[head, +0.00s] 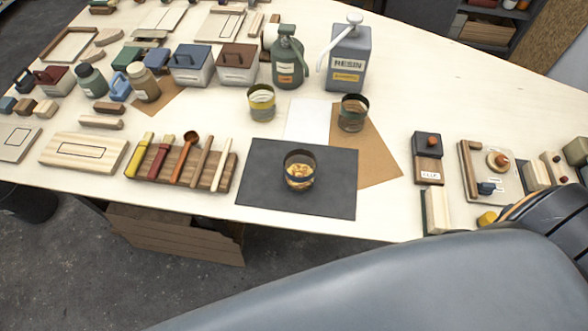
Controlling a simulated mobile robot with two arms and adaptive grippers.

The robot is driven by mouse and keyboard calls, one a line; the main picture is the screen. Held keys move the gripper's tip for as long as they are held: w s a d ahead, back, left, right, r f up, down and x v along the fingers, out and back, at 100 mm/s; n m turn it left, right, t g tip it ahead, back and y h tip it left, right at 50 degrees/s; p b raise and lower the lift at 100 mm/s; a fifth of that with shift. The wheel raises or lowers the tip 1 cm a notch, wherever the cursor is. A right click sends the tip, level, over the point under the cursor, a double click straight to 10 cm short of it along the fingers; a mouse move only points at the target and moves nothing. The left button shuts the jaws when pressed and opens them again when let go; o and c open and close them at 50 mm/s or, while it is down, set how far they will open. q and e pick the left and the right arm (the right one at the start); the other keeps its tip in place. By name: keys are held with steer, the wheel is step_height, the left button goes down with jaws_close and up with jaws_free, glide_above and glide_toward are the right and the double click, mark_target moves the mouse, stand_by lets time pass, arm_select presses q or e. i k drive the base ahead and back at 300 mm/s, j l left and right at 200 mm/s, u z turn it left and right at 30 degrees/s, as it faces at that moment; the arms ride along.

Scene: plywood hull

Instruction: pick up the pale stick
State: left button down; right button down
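A pale stick (222,165) lies at the right end of a wooden rack (172,184) on the table. It slants, with its upper end pointing away from me. To its left in the same rack lie a tan stick (202,158), a dark orange spoon-like tool (183,160), a red stick (159,157) and a yellow stick (139,156). A large grey arm part of mine fills the lower right.
A dark mat (330,204) with a cup (299,171) lies right of the rack. A wooden block (83,152) lies left of it. Behind stand boxes, bottles and a resin can (346,60). The table's front edge runs close below the rack.

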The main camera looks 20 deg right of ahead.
mark_target(217, 179)
steer(key=k+l+u, duration=0.2)
steer(key=l+u, duration=0.25)
steer(key=k+l+u, duration=0.25)
steer(key=u, duration=0.2)
steer(key=k+l+u, duration=0.25)
steer(key=u, duration=0.2)
steer(key=k+j, duration=0.05)
steer(key=k, duration=0.05)
